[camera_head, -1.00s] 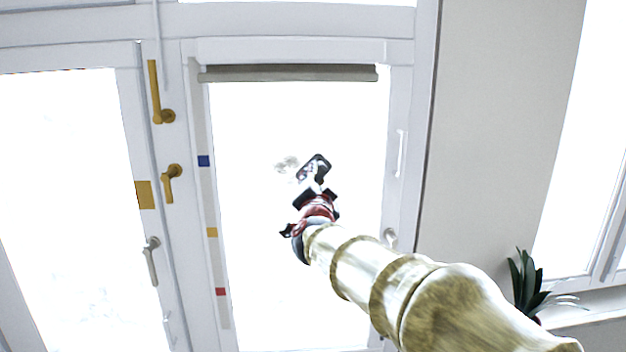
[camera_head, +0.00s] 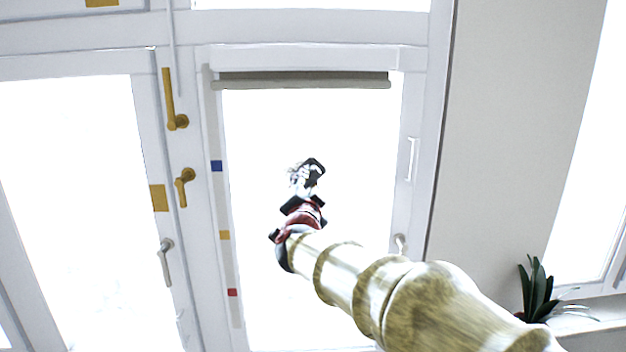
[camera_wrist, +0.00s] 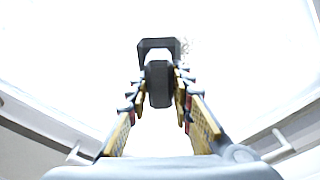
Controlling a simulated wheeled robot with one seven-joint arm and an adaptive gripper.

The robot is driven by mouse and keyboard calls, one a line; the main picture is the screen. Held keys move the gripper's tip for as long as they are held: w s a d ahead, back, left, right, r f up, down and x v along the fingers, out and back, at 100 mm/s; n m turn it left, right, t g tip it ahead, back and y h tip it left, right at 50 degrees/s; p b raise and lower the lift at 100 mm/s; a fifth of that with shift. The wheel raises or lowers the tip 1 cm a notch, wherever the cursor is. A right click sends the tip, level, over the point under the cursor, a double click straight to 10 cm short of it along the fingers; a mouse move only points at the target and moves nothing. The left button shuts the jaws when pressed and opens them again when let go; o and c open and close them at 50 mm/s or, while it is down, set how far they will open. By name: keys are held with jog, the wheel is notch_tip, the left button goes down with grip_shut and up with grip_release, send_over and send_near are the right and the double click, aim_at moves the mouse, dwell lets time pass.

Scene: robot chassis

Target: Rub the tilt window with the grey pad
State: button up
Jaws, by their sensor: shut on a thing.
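The tilt window is the bright middle pane in a white frame (camera_head: 397,120), with a grey blind rolled up along its top. My gripper (camera_wrist: 160,88) is shut on the grey pad (camera_wrist: 158,58), a dark block held between the two fingers. In the head view the pad (camera_head: 316,166) shows as a small dark shape against the upper middle of the glass. A speckled grey smudge (camera_head: 297,174) shows right beside the pad's left side and is partly covered. I cannot tell whether the pad touches the glass.
A white bar handle (camera_head: 412,158) is on the middle window's right frame. A potted plant (camera_head: 537,290) stands by the sill at lower right. The glass around the gripper is clear.

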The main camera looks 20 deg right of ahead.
jog(key=shift+w+a+r+p, duration=0.1)
jog(key=shift+w+a+p, duration=0.35)
jog(key=shift+a, duration=0.75)
jog(key=shift+w+a+f+p, duration=0.1)
jog(key=shift+w+a+p, duration=0.3)
jog(key=shift+a, duration=0.75)
jog(key=shift+w+a+r+p, duration=0.1)
jog(key=shift+w+a+p, duration=0.3)
jog(key=shift+a, duration=0.8)
jog(key=shift+r+p, duration=0.65)
jog(key=shift+r, duration=0.15)
jog(key=shift+s+d+f+b, duration=0.1)
jog(key=shift+s+d+b, duration=0.2)
jog(key=shift+d, duration=0.3)
jog(key=shift+s+d+f+b, duration=0.15)
jog(key=shift+d+b, duration=0.2)
jog(key=shift+d, duration=0.25)
jog(key=shift+s+d+r+b, duration=0.1)
jog(key=shift+s+d+b, duration=0.55)
jog(key=shift+d, duration=0.9)
jog(key=shift+s+d+b, duration=0.35)
jog(key=shift+d+b, duration=0.65)
jog(key=shift+d, duration=0.5)
jog(key=shift+s+d+r+b, duration=0.1)
jog(key=shift+s+d+b, duration=0.55)
jog(key=shift+d, duration=0.9)
jog(key=shift+w, duration=0.15)
